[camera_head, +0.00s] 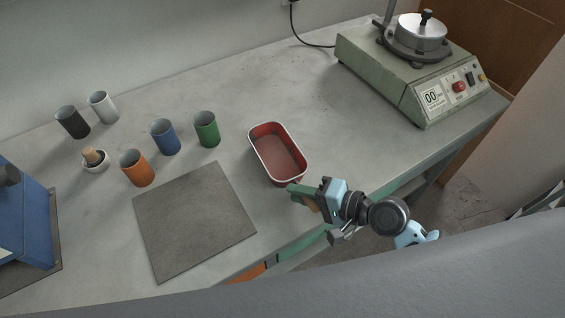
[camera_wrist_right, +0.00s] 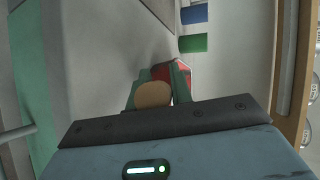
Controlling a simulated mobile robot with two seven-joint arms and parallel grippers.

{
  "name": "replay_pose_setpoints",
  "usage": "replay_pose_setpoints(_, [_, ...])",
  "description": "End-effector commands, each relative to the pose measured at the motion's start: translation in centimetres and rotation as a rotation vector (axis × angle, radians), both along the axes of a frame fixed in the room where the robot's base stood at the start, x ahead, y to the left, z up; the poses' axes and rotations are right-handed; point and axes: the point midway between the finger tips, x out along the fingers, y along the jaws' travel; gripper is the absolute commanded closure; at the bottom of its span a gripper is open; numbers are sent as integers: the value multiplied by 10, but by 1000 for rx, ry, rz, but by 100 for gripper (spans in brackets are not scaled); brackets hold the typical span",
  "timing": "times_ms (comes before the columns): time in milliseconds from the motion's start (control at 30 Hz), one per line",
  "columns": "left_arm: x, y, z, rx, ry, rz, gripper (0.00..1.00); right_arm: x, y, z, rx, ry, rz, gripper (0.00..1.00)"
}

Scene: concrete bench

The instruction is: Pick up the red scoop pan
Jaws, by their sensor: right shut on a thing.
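The red scoop pan (camera_head: 278,154) is a rounded rectangular tray with a pale rim, empty, near the bench's front edge. I cannot tell whether it rests on the bench or is slightly raised. My right gripper (camera_head: 300,191) is at its near end, with green fingers shut on its tan handle. In the right wrist view, the handle's round tan end (camera_wrist_right: 153,95) sits between the fingers, and a bit of the red pan (camera_wrist_right: 161,72) shows beyond. The rest of the pan is hidden there. My left gripper is not in view.
A grey mat (camera_head: 193,220) lies left of the pan. Behind it stand orange (camera_head: 137,168), blue (camera_head: 165,137), green (camera_head: 206,129), black and white cups. A hotplate-like device (camera_head: 420,75) stands at the back right. The bench between pan and device is clear.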

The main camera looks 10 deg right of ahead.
Motion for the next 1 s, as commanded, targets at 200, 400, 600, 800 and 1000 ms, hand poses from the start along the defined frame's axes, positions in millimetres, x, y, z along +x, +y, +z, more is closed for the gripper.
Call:
replay_pose_setpoints(200, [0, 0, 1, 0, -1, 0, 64, 0, 0, 1, 0, -3, 0, 100])
replay_pose_setpoints(400, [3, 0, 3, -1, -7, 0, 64, 1, 0, 10, 0, -7, 0, 100])
replay_pose_setpoints(600, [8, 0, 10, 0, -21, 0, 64, 1, 0, 35, 1, -10, 0, 100])
replay_pose_setpoints(800, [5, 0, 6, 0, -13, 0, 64, -32, -9, 37, -1, 3, 3, 100])
replay_pose_setpoints(1000, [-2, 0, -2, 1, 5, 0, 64, -77, -24, 40, -2, 4, 3, 100])
